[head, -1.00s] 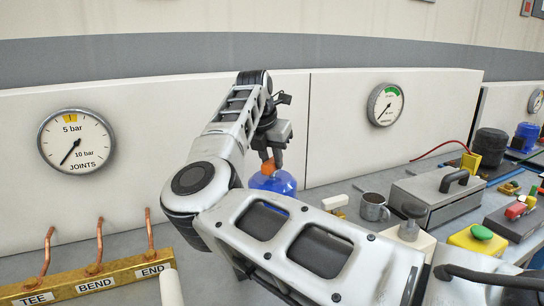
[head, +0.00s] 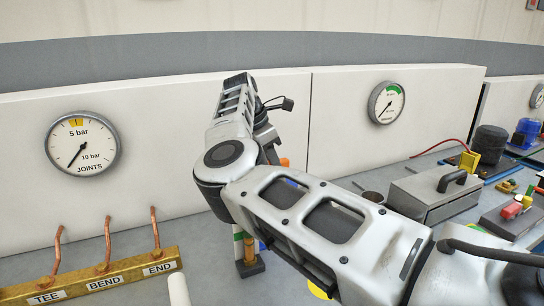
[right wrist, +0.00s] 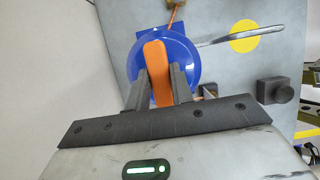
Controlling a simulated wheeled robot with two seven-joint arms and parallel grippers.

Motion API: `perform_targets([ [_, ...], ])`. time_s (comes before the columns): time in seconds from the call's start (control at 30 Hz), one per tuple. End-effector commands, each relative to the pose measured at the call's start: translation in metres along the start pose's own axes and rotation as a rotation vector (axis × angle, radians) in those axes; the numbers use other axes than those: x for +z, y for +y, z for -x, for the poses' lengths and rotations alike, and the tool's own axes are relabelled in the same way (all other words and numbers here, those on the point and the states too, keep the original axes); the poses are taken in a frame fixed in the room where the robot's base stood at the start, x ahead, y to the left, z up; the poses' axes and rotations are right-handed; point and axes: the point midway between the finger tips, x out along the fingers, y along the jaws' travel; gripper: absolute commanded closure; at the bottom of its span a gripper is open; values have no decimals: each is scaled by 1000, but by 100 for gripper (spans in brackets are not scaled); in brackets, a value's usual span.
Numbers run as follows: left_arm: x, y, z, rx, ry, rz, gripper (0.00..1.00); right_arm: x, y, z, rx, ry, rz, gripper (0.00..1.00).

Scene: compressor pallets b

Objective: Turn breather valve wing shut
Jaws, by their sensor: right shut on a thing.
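The breather valve wing is an orange bar (right wrist: 155,58) on top of a round blue body (right wrist: 187,58) in the right wrist view. My right gripper (right wrist: 159,80) is shut on the wing, with one dark finger on each side of it. In the head view only a bit of the orange wing (head: 284,162) shows beside my right arm. That arm hides the gripper fingers and most of the blue body there. My left gripper is not in view.
A brass manifold (head: 90,280) with copper pipes stands at the left. A grey toolbox (head: 435,196) is at the right, with a cup (head: 372,197) partly hidden beside it. A wall panel with a JOINTS gauge (head: 82,144) and another gauge (head: 386,103) stands behind. A yellow disc (right wrist: 244,36) lies near the blue body.

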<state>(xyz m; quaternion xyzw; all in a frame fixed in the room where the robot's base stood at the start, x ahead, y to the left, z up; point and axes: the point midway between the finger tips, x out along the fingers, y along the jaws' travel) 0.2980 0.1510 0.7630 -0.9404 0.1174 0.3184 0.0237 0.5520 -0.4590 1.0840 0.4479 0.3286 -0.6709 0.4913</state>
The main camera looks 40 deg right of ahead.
Motion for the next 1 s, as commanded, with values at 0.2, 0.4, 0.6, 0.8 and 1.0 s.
perform_targets([
  [0.2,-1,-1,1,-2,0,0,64,2,1,2,-2,-2,-20,100],
  [0.4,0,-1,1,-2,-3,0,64,2,1,2,-2,-2,-21,100],
  [0.6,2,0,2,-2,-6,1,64,2,1,2,-3,-1,-19,55],
  [0.8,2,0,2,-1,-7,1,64,1,0,1,-4,0,-17,55],
  [1.0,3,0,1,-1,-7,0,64,0,1,10,-2,0,-16,55],
])
